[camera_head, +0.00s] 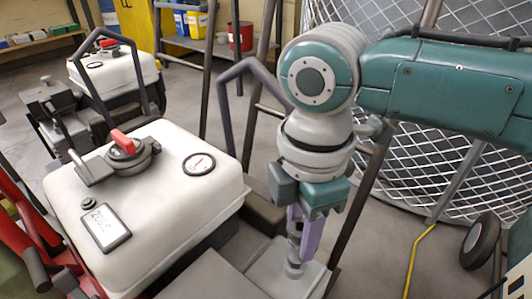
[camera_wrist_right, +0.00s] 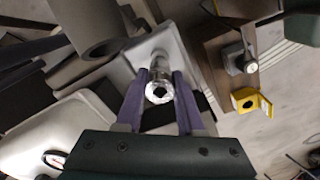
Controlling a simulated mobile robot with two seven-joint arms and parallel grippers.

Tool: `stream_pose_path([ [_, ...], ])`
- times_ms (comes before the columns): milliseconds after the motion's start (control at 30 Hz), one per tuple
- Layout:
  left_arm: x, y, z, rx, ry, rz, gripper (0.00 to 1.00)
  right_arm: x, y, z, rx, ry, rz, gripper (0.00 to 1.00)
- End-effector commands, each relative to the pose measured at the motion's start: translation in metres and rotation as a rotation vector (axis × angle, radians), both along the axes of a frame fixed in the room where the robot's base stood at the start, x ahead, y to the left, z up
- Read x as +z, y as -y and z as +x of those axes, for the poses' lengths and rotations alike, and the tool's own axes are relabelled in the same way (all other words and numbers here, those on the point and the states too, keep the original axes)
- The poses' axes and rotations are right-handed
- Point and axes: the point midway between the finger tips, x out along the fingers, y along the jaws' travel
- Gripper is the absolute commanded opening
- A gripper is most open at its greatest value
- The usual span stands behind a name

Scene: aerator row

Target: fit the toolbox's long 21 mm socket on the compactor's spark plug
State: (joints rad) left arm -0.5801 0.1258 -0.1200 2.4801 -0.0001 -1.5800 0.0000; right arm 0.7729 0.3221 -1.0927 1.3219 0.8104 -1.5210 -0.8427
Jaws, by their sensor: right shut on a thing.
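My right gripper (camera_head: 301,240) reaches down at the centre of the head view. Its purple fingers are shut on a chrome socket (camera_wrist_right: 160,91), which shows in the wrist view between the fingertips with a dark hole facing the camera. In the head view, a metal part (camera_head: 294,264) shows below the fingers, just above a pale plate (camera_head: 308,279). The compactor's white tank (camera_head: 150,235) stands to the left of the gripper. I cannot make out the spark plug, or whether the socket touches it. My left gripper and the toolbox are not recognisable in view.
A second white-tanked machine (camera_head: 118,72) stands behind on the left. Dark frame bars rise close behind my right gripper. A wire-mesh drum (camera_head: 440,170) and a black wheel (camera_head: 481,240) are on the right.

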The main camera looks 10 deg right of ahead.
Motion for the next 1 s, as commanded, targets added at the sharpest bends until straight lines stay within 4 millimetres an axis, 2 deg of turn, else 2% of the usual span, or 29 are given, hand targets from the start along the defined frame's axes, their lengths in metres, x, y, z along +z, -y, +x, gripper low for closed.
stream_pose_path([
  [733, -0.012, 0.003, 0.0, 0.007, -0.001, -0.011, 1.0, -0.019, 0.0, 0.0, 0.001, 0.001, 0.001, 0.0],
  [767, -0.012, 0.003, 0.0, 0.007, -0.001, -0.011, 1.0, -0.019, 0.0, 0.0, 0.001, 0.001, 0.001, 0.41],
  [1000, -0.012, 0.003, 0.0, 0.006, -0.001, -0.01, 1.0, -0.019, 0.0, 0.0, 0.001, 0.001, 0.0, 0.68],
])
